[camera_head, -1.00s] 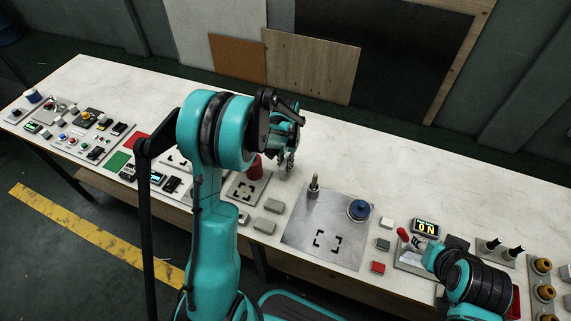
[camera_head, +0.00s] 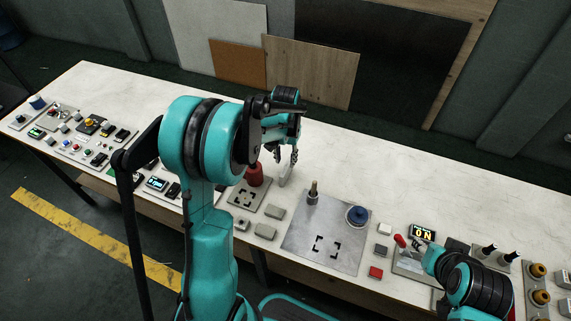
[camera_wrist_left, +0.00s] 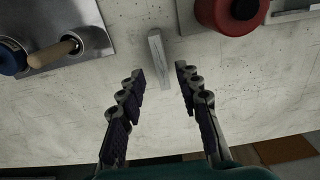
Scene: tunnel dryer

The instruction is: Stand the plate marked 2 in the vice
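My left gripper (camera_head: 285,158) is open over the white bench, and its fingers point down. A slim pale grey bar (camera_wrist_left: 159,58) lies ahead of and between the two spread fingertips of the gripper in the left wrist view (camera_wrist_left: 158,72); no contact shows. The same slim piece (camera_head: 285,175) shows just below the fingers in the head view. I see no number on it, so I cannot tell if it is the plate marked 2. I cannot make out the vice for certain.
A red cylinder (camera_head: 254,175) stands left of the slim piece. A metal panel (camera_head: 305,245) with an upright handle (camera_head: 313,192) and a blue knob (camera_head: 357,215) is to the right. Grey blocks (camera_head: 265,231) lie in front. The bench's back part is clear.

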